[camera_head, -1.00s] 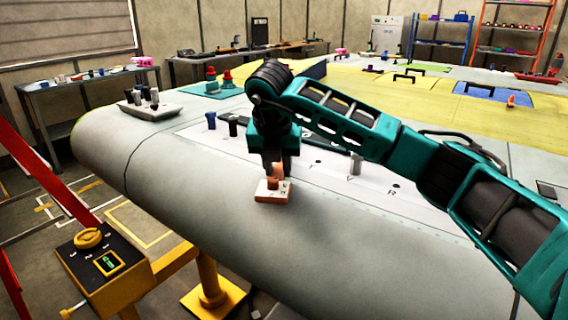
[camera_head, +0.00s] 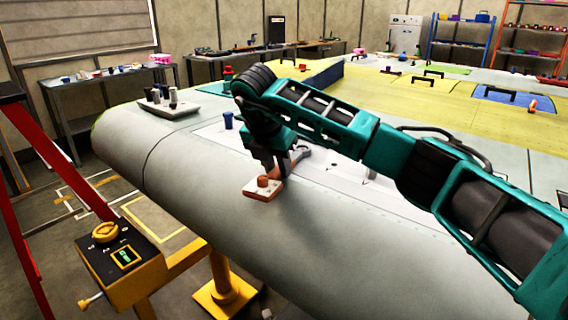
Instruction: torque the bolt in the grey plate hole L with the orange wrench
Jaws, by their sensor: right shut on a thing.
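The pale grey plate (camera_head: 345,188) lies on the wing behind the gripper, partly covered by my arm. A blue bolt (camera_head: 228,120) stands upright left of the gripper. Hole L and its bolt cannot be made out. My left gripper is out of view.
A grey tray (camera_head: 170,108) with several upright pegs stands at the left. A yellow stand with a control box (camera_head: 122,255) is at the lower left.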

